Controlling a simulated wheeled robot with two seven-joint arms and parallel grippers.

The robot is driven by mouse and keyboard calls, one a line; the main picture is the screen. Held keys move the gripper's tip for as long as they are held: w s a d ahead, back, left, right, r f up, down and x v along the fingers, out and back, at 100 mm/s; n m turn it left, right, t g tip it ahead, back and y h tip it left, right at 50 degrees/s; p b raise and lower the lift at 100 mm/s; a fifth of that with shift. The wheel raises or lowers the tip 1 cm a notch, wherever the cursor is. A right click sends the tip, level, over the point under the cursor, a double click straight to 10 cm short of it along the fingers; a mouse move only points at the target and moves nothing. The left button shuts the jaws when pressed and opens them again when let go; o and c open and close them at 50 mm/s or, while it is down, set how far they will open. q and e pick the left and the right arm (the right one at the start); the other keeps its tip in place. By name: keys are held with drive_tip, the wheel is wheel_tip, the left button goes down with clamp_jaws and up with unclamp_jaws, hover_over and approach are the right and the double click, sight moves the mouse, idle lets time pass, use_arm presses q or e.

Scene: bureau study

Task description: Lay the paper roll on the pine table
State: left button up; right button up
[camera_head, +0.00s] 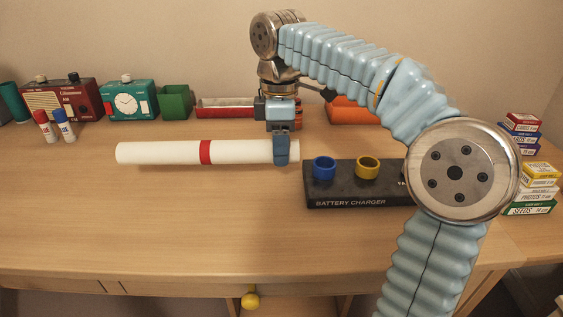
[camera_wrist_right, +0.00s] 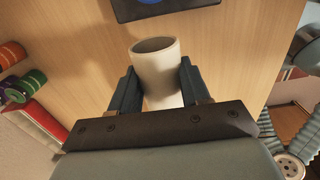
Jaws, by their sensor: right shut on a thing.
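The paper roll (camera_head: 165,152), white with a red band (camera_head: 206,152), lies level and left-to-right in the head view. My right gripper (camera_head: 281,150) points down and is shut on it near its right end. In the wrist view the open end of the paper roll (camera_wrist_right: 157,60) shows between the two fingers of my right gripper (camera_wrist_right: 158,90). The pale wooden table (camera_head: 150,220) is under the roll; I cannot tell whether the roll touches it. My left gripper is not in view.
A black battery charger (camera_head: 335,190) with a blue ring (camera_head: 324,168) and a yellow ring (camera_head: 367,167) sits just right of the roll. Small boxes (camera_head: 530,195) are stacked right. The front left is clear.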

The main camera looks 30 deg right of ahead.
sight(283, 176)
drive_tip(key=shift+w+d+f+b, duration=0.1)
drive_tip(key=shift+w+d+f, duration=0.15)
drive_tip(key=shift+f, duration=0.7)
drive_tip(key=shift+w+d+f+b, duration=0.15)
drive_tip(key=shift+w+d+f, duration=0.1)
drive_tip(key=shift+f, duration=0.65)
drive_tip(key=shift+w+d+f+b, duration=0.1)
drive_tip(key=shift+w+d+f, duration=0.15)
drive_tip(key=shift+f, duration=0.7)
drive_tip(key=o, duration=1.1)
drive_tip(key=shift+c, duration=0.2)
wheel_tip(283, 176, up, 12)
drive_tip(key=p, duration=0.3)
drive_tip(key=shift+w+a, duration=0.1)
